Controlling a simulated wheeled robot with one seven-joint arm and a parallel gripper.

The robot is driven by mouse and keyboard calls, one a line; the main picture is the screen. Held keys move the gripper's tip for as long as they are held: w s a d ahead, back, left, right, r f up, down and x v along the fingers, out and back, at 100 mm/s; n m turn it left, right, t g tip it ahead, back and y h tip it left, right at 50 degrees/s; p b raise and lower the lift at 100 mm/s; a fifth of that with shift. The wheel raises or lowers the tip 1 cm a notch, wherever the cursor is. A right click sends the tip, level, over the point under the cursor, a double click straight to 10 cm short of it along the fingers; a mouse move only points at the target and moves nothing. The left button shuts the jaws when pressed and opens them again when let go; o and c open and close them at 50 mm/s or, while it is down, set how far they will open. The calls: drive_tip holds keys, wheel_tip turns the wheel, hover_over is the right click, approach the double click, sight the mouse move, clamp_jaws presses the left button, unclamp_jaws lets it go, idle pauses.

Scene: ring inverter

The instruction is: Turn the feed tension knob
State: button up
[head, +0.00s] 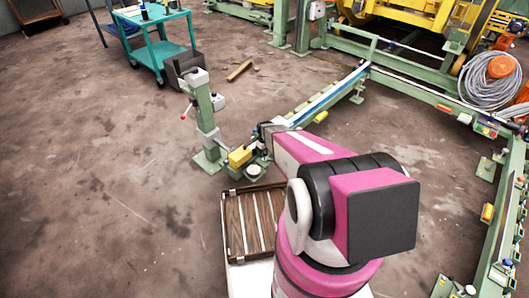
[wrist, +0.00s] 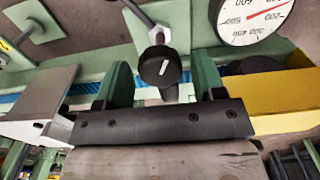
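The knob (wrist: 160,67), black and round with a white pointer line, shows in the middle of the wrist view on a metal shaft. I take it for the feed tension knob; no label is readable. My gripper (wrist: 162,82) is open, with one green finger to the left and one to the right of the knob. A gap shows on both sides, and neither finger visibly touches it. Whether the fingertips reach the knob's depth I cannot tell. In the head view my arm hides the gripper, and the knob cannot be made out.
A white dial gauge (wrist: 255,14) with a red needle is close at upper right. A yellow block (wrist: 285,98) lies right of the fingers, a grey metal plate (wrist: 35,105) left. A green post (head: 205,115) stands left of my arm. Open floor (head: 110,170) lies further left.

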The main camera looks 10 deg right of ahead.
drive_tip(key=shift+r, duration=0.1)
wheel_tip(320, 180, up, 11)
drive_tip(key=shift+f, duration=0.2)
idle(0.5)
